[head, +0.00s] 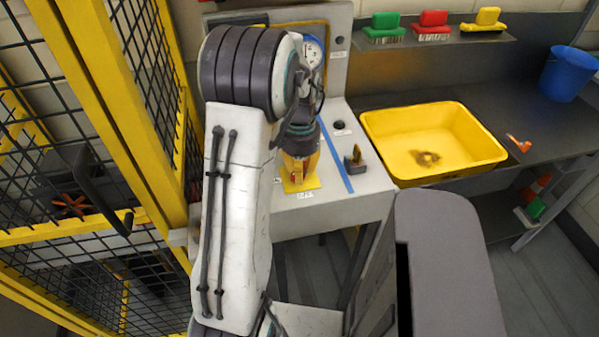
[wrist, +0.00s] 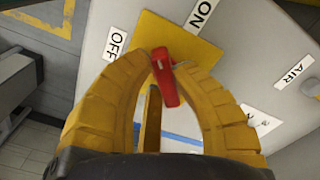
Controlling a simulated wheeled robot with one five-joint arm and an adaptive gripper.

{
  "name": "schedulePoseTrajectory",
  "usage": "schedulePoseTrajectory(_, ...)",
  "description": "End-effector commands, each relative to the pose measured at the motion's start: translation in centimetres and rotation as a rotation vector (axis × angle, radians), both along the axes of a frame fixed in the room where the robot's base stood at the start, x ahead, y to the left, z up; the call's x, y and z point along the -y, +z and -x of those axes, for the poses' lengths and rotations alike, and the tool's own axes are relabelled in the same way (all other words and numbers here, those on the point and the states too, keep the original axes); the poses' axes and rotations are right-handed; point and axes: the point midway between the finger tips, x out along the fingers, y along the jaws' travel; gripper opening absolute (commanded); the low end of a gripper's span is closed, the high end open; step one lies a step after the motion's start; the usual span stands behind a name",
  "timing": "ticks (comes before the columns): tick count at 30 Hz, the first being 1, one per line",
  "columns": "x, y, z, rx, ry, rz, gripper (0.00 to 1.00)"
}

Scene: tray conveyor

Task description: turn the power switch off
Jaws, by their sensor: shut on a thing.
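The power switch has a yellow plate (head: 312,184) on the grey console top, and the plate shows in the wrist view too (wrist: 190,40). Its red handle (wrist: 166,82) stands between my yellow fingers. The OFF label (wrist: 116,42) is to the left of the plate and the ON label (wrist: 204,16) is at its upper right. My gripper (head: 298,178) points down over the plate, and its fingertips (wrist: 170,62) close around the handle. I cannot tell clearly which label the handle leans toward. In the head view my arm and fingers hide most of the handle.
A blue stripe (head: 335,155) runs beside the switch, with a small dark lever fixture (head: 355,160) to its right. A gauge (head: 312,52) is behind. A yellow tray (head: 385,125) stands on the right bench. A yellow mesh fence (head: 110,90) is close on the left.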

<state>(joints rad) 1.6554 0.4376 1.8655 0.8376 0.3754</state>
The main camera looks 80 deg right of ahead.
Motion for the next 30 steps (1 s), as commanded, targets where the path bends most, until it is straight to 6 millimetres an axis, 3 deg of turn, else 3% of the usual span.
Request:
schedulePoseTrajectory(18, 0.17, -0.18, 0.32, 0.001, 0.566, -0.003, 0.00)
schedulePoseTrajectory(30, 0.27, -0.16, 0.37, 0.001, 0.797, -0.004, 0.00)
